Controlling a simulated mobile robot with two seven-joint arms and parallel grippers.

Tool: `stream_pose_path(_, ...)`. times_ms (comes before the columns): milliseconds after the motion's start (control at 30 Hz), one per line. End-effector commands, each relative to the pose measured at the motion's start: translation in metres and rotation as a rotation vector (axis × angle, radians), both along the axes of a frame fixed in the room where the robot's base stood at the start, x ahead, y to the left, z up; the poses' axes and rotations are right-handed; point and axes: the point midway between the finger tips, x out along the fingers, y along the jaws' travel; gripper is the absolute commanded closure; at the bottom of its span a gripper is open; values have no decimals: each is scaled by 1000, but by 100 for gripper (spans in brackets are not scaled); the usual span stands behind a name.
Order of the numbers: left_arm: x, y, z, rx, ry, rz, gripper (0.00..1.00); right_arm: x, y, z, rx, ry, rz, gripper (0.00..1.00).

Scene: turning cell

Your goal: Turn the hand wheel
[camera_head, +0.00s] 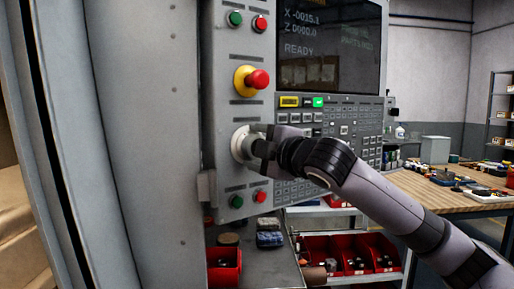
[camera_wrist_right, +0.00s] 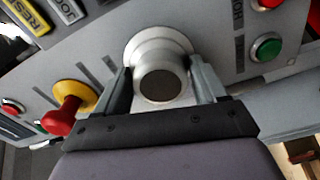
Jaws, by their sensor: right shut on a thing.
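The hand wheel (camera_head: 240,146) is a small light-grey round knob on the grey control panel, below the red emergency stop button. In the right wrist view the hand wheel (camera_wrist_right: 161,78) shows its dark round end face and wider pale base. My right gripper (camera_head: 258,147) reaches it from the right. In the right wrist view the two fingers of my right gripper (camera_wrist_right: 160,90) lie on either side of the knob, shut on it. The gripper hides part of the wheel in the head view. My left gripper is not in view.
The red emergency stop (camera_head: 257,79) on its yellow collar sits just above the wheel. A green button (camera_head: 236,201) and a red button (camera_head: 259,196) sit just below. The keypad (camera_head: 345,120) and screen (camera_head: 330,45) are to the right. A wooden workbench (camera_head: 425,190) stands further right.

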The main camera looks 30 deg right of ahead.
Motion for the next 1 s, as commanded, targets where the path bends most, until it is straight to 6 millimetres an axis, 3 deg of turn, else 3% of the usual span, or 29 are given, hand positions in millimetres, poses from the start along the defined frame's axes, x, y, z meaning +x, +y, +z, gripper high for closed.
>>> stream_pose_path(633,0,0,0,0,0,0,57,0,1,-2,-65,6,1,60)
stream_pose_path(667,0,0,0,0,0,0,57,0,1,-2,-65,6,0,26)
stream_pose_path(700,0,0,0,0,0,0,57,0,1,-2,-65,6,1,18)
stream_pose_path(1000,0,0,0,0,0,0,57,-1,0,-1,-64,3,1,18)
